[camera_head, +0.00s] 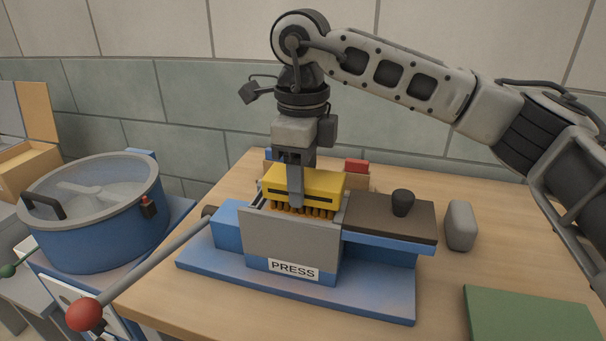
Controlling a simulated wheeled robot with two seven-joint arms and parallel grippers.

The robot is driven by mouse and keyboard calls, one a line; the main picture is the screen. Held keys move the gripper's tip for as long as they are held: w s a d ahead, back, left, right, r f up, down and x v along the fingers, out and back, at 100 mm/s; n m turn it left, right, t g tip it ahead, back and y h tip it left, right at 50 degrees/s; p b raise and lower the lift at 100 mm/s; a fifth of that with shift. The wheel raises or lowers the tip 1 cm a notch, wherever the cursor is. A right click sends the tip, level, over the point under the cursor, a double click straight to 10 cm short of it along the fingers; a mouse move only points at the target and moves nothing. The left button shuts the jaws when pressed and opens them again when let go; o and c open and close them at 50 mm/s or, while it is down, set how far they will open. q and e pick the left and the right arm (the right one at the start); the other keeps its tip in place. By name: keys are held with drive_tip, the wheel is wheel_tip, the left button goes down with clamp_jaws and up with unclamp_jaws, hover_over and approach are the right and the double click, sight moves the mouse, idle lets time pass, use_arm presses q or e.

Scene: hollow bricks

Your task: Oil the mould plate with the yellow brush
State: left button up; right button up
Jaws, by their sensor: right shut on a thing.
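My right gripper (295,195) points straight down and is shut on the yellow brush (325,182). The brush is a yellow block with a dark slot on its face and brown bristles facing down. The bristles are at the top of the blue and grey press (290,245), just behind its grey front wall. That wall hides the bristle tips, so I cannot tell whether they touch anything. I cannot clearly make out the mould plate; the inside of the press is hidden by the wall and brush. My left gripper is not in view.
A dark cover with a black knob (402,203) lies on the press's right side. A lever with a red ball (84,314) sticks out front left. A grey block (460,226) and green board (530,315) are right. A blue drum (95,235) stands left.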

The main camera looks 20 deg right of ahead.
drive_tip(key=shift+w+a, duration=0.4)
drive_tip(key=shift+a, duration=0.3)
drive_tip(key=shift+d+f, duration=0.1)
drive_tip(key=shift+s+d, duration=0.5)
drive_tip(key=shift+d, duration=0.25)
drive_tip(key=shift+w+a, duration=0.5)
drive_tip(key=shift+a, duration=0.3)
